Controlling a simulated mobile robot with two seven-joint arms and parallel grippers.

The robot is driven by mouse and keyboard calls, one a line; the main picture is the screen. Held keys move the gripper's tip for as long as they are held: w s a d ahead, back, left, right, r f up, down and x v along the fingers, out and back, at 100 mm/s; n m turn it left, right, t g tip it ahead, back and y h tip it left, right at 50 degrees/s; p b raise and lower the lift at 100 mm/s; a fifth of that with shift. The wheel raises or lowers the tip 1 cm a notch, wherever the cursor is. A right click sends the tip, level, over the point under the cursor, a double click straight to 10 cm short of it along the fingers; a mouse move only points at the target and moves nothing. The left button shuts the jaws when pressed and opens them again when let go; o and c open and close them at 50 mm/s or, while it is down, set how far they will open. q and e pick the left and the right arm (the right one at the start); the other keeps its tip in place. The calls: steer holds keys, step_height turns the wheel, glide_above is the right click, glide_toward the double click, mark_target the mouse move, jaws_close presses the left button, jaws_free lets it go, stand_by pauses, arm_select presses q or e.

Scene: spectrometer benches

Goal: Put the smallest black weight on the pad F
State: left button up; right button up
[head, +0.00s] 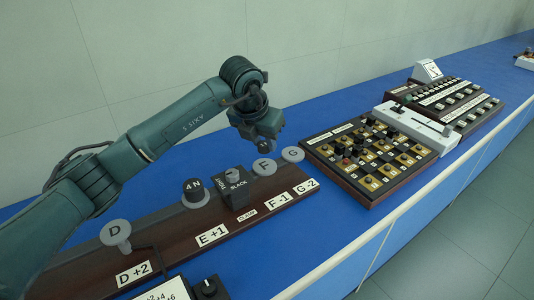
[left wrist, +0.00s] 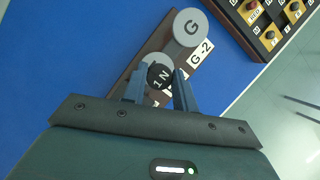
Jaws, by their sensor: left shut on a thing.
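My left gripper (head: 264,147) is above the grey round pad F (head: 264,167) on the long brown beam (head: 150,240). In the left wrist view the fingers (left wrist: 160,88) are shut on a small black weight marked 1 N (left wrist: 160,76). The weight lies in front of a grey disc (left wrist: 155,60), pad F, which it partly covers. In the head view the weight is hard to make out at the fingertips, and a gap shows between them and the pad. My right gripper is in neither view.
Pad G (head: 292,154) is empty beside pad F. A black weight marked 4 N (head: 193,189) stands on a pad left of the clamp block (head: 233,186). Pad D (head: 115,233) is empty. A switch board (head: 370,160) lies to the right.

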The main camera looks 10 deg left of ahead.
mark_target(261, 147)
arm_select(q)
steer(key=shift+f+p, duration=0.3)
steer(key=shift+f, duration=2)
steer(key=shift+f, duration=0.2)
steer(key=o, duration=1)
steer(key=shift+r, duration=0.45)
steer(key=b+v, duration=0.1)
steer(key=v, duration=1)
steer(key=shift+s+r, duration=0.2)
steer(key=shift+s, duration=0.05)
